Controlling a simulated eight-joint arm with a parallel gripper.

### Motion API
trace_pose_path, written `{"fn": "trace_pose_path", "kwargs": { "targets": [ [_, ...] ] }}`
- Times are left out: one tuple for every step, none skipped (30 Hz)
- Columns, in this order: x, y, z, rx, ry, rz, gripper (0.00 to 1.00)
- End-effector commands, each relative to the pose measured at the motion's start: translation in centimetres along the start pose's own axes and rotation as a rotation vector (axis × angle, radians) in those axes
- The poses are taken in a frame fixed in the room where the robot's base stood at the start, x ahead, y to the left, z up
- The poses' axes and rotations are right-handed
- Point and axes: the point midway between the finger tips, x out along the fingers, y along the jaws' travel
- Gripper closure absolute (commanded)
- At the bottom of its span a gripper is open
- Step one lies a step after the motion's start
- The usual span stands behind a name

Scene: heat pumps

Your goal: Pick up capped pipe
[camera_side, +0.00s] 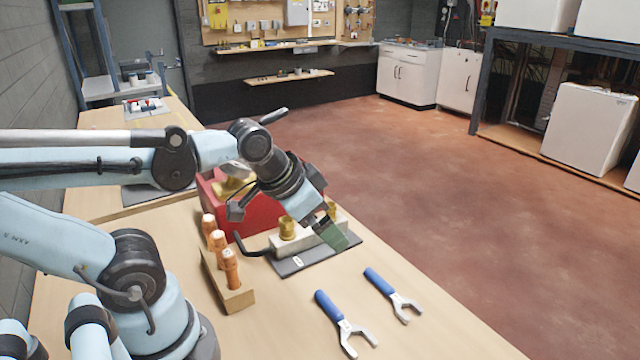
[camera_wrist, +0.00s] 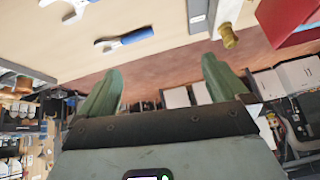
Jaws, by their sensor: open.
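Several copper pipes (camera_side: 231,268) stand upright in a wooden rack (camera_side: 238,299) on the bench in the side view. I cannot tell which one is the capped pipe. My gripper (camera_side: 340,240) is to the right of the rack, raised near the block with brass fittings and angled down to the right. In the wrist view my gripper (camera_wrist: 162,78) has its two green fingers wide apart, with nothing between them.
A pale block (camera_side: 312,236) with brass fittings (camera_side: 287,228) sits on a grey plate (camera_side: 290,267), partly behind my gripper. A red bin (camera_side: 262,216) stands behind it. Two blue-handled wrenches (camera_side: 333,308) (camera_side: 380,283) lie at the front right. Bare bench surrounds them; the right edge is close.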

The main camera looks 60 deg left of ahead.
Motion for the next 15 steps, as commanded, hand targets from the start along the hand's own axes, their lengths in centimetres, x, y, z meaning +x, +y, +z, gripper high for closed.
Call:
{"fn": "trace_pose_path", "kwargs": {
  "targets": [
    [0.26,0.40,-0.10,-0.038,0.015,0.006,0.00],
    [0.37,0.54,-0.18,-0.060,0.024,0.008,0.00],
    [0.48,0.69,-0.23,-0.083,0.032,0.011,0.05],
    [0.55,0.78,-0.25,-0.096,0.036,0.013,0.09],
    [0.59,0.85,-0.27,-0.106,0.039,0.014,0.14],
    [0.61,0.90,-0.30,-0.113,0.042,0.015,0.20],
    [0.62,0.91,-0.31,-0.117,0.043,0.016,0.24],
    [0.63,0.91,-0.32,-0.119,0.043,0.016,0.29],
    [0.62,0.90,-0.32,-0.119,0.043,0.015,0.35],
    [0.62,0.90,-0.32,-0.119,0.043,0.015,0.40],
    [0.62,0.89,-0.31,-0.119,0.043,0.015,0.44],
    [0.61,0.89,-0.31,-0.118,0.042,0.015,0.51],
    [0.61,0.88,-0.31,-0.118,0.042,0.015,0.53],
    [0.61,0.88,-0.30,-0.118,0.042,0.015,0.56],
    [0.61,0.87,-0.30,-0.118,0.042,0.015,0.56]
  ]
}}
